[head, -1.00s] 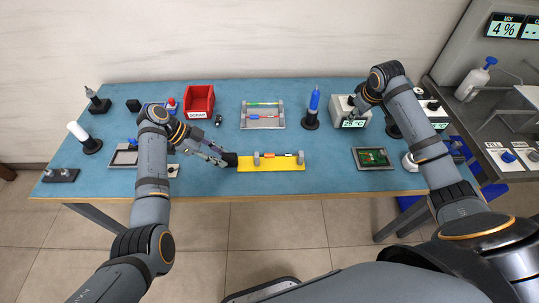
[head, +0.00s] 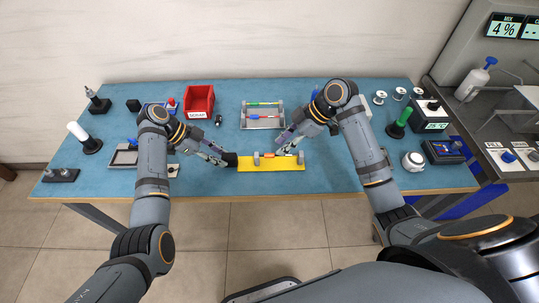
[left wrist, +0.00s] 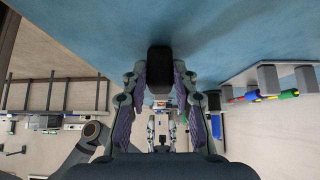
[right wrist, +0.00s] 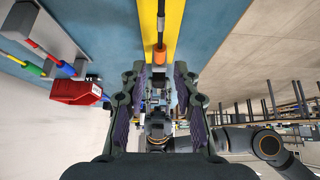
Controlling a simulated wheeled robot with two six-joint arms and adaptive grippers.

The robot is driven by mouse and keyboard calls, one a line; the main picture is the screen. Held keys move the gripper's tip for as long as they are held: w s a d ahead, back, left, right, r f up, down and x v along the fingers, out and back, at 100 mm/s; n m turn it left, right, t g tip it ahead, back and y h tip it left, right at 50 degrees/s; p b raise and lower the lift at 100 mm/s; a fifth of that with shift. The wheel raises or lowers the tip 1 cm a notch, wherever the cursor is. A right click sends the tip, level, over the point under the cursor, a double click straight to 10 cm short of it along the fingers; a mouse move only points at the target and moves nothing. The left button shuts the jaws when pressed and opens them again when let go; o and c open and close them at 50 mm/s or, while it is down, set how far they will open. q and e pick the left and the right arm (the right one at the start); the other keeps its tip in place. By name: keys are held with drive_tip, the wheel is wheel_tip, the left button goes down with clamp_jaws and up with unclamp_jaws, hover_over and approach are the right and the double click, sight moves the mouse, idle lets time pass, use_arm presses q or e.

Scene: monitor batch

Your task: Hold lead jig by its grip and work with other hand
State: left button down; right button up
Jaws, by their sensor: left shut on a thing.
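The lead jig (head: 270,165) is a yellow plate with grey posts near the table's front edge, with a black grip (head: 230,159) at its left end. A coloured lead (head: 270,155) lies across the posts. My left gripper (head: 225,158) is shut on the grip, which also shows between its fingers in the left wrist view (left wrist: 159,62). My right gripper (head: 283,143) is over the jig's right part, its fingers apart. In the right wrist view, the lead's orange end (right wrist: 160,52) is in front of the fingers (right wrist: 159,72); I cannot tell whether they touch it.
A grey rack (head: 262,122) with leads stands behind the jig. A red scrap bin (head: 200,100) is at the back left. A green-handled tool (head: 401,122) and a round white device (head: 413,161) are at right. My right arm hides part of the table.

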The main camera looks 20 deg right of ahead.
sight(269, 156)
drive_tip(key=x, duration=0.5)
drive_tip(key=shift+w+a+f, duration=0.15)
drive_tip(key=shift+f, duration=0.15)
clamp_jaws()
